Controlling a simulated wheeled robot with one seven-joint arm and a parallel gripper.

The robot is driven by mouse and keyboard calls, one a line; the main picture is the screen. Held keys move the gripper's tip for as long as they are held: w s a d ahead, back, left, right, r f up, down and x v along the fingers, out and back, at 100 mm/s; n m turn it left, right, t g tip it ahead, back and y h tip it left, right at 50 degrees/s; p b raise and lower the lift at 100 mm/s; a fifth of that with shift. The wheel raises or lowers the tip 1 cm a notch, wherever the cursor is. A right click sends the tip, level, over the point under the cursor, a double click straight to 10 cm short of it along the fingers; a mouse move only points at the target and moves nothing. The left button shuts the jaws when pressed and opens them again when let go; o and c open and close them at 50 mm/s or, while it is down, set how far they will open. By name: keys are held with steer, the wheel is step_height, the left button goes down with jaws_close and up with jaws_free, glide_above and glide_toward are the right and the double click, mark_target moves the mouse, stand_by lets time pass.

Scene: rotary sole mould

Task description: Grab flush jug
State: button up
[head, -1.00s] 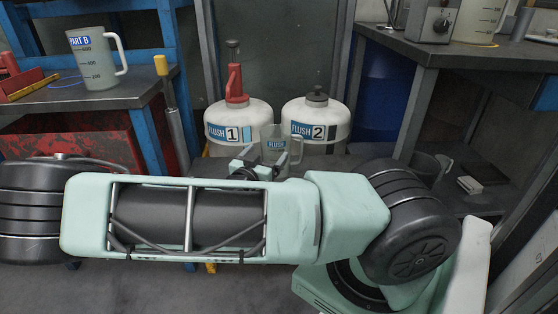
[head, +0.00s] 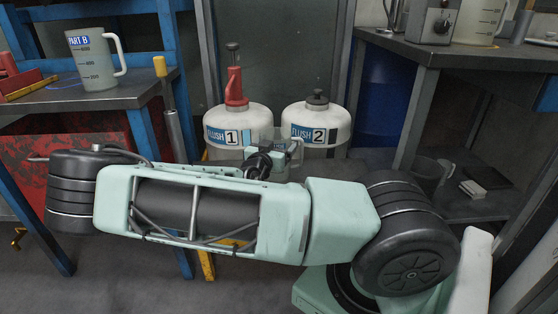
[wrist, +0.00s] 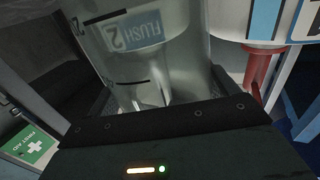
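The flush jug (head: 281,144) is a clear grey measuring jug standing in front of and between the two white flush containers. In the head view my gripper (head: 277,157) is at the jug and covers much of it. The gripper looks open around the jug; contact with the pads is not clear.
The white containers Flush 1 (head: 238,122), with a red pump top, and Flush 2 (head: 317,118) stand just behind the jug. A Part B jug (head: 95,60) is on the left bench. A dark workbench (head: 450,59) stands at the right, with items on its lower shelf.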

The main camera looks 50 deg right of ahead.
steer(key=c, duration=0.9)
steer(key=shift+c, duration=0.2)
steer(key=shift+r, duration=0.15)
